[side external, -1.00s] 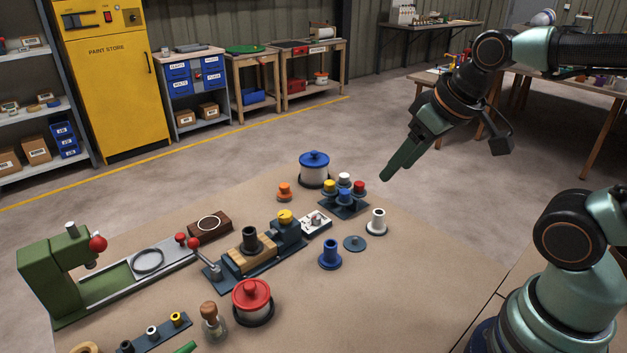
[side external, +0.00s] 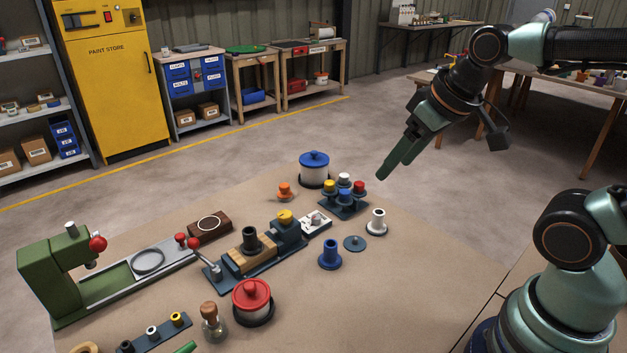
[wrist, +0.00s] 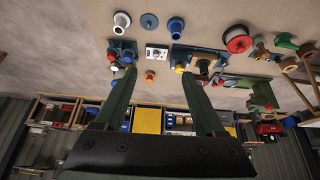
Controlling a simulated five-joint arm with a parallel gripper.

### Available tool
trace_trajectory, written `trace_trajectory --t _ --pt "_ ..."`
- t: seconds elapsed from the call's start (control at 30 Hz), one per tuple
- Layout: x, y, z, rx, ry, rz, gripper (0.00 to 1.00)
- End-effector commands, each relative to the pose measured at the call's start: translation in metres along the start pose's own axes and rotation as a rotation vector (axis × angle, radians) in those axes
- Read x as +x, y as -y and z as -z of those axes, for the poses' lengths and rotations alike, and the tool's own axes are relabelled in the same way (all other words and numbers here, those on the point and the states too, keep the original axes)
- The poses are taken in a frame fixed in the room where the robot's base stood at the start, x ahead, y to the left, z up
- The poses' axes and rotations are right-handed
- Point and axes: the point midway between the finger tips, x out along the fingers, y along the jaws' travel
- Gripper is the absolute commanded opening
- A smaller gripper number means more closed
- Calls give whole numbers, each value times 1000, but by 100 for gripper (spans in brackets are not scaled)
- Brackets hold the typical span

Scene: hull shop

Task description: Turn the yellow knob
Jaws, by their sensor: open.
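The yellow knob (side external: 285,216) sits on top of a dark blue block at the right end of a vise-like fixture (side external: 262,268). In the wrist view the yellow knob (wrist: 180,69) shows near the tip of the right finger in the picture, but that finger is much nearer the camera. My gripper (side external: 392,172) is open and empty. In the side view it hangs in the air to the right of the knob, above and behind the table's far right part, well apart from it.
A rack of coloured pegs (side external: 345,195), with another yellow top, stands between my gripper and the knob. Near it are a blue-lidded pot (side external: 314,170), a white spool (side external: 376,222), a blue spool (side external: 330,254) and a small white switch plate (side external: 316,223). A red-lidded pot (side external: 252,302) stands in front.

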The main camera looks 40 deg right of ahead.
Motion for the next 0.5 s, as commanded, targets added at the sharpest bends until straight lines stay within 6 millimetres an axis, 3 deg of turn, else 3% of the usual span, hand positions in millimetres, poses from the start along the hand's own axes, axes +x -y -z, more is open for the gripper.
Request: trace_trajectory --t 0.27,0.5 --pt "4 11 52 -162 109 23 72" --pt "30 27 103 -341 218 59 72"
